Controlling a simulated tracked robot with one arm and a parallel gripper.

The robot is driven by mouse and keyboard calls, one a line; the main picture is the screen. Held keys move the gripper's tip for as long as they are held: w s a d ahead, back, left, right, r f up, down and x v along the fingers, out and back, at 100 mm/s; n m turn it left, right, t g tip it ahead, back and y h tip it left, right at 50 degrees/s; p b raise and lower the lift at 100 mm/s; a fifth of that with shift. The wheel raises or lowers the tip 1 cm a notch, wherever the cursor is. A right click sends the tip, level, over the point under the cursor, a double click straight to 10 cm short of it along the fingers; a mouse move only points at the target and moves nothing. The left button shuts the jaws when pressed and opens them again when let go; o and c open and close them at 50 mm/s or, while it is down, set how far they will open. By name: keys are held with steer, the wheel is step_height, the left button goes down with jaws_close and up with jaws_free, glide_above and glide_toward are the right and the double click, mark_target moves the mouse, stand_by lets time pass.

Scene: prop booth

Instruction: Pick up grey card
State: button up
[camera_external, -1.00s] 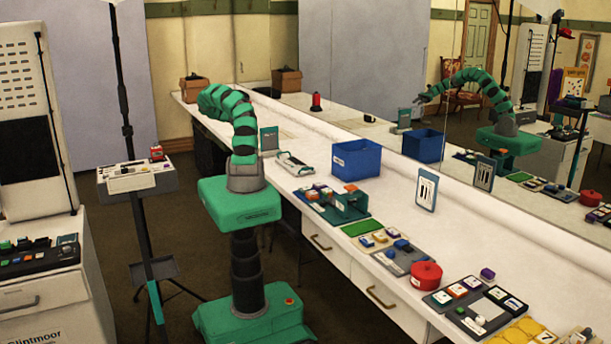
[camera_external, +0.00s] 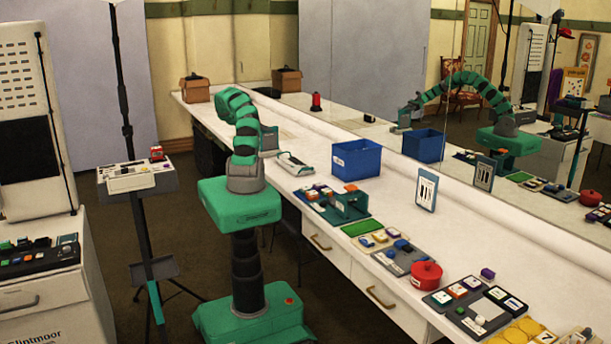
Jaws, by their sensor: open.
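The grey card (camera_external: 270,139) stands upright on the white bench, just right of my green arm, which covers part of it. Its reflection (camera_external: 403,121) shows in the mirror. My gripper is hidden behind my arm in the direct view. In the mirror, its reflection (camera_external: 408,112) is low, beside the top of the card's reflection. My gripper is open. Whether it touches the card cannot be told at this size.
A grey-white device (camera_external: 294,164) lies close to the card, on the near side. A blue bin (camera_external: 356,168) stands to its right. A red object (camera_external: 316,103) stands farther back by the mirror. Trays of coloured blocks (camera_external: 330,203) fill the nearer bench.

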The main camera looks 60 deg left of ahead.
steer(key=shift+x, duration=0.95)
jaws_close()
